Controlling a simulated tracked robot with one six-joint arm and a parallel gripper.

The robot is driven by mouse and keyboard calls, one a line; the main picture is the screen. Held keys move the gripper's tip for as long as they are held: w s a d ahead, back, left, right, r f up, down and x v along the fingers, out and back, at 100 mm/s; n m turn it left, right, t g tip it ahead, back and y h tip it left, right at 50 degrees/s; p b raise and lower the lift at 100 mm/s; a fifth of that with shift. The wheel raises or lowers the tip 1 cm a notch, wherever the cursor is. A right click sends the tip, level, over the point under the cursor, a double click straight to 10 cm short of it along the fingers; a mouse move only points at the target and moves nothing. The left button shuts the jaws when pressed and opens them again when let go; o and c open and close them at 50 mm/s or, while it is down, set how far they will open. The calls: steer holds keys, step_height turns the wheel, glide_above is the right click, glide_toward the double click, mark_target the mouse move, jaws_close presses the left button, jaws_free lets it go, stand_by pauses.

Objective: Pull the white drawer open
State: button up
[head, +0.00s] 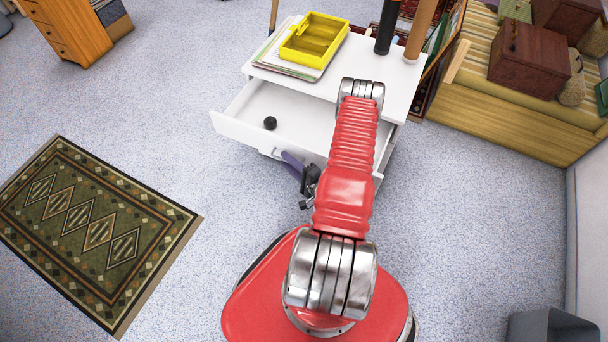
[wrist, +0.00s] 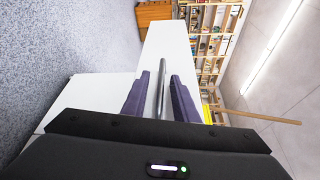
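The white drawer (head: 240,126) stands pulled out of the white cabinet (head: 388,82), its inside visible in the head view. A small dark ball (head: 270,123) lies in it. The drawer's handle (head: 268,153) is on its front face. My gripper (head: 286,160) is at this handle, with a purple finger visible and the rest partly hidden by my arm. In the wrist view, the grey handle bar (wrist: 160,92) lies between the two purple fingers of my gripper (wrist: 165,85). White gaps show on both sides of the bar, so the fingers look open around it.
A yellow tray (head: 316,40) on papers and dark and brown cylinders (head: 388,25) stand on the cabinet top. A patterned rug (head: 90,225) lies at left. A wooden bench (head: 500,105) with boxes is at right. The floor left of the drawer is clear.

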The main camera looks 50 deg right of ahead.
steer(key=s+a, duration=0.1)
steer(key=s, duration=1.2)
steer(key=shift+a+r, duration=0.3)
steer(key=shift+r, duration=0.15)
stand_by(0.4)
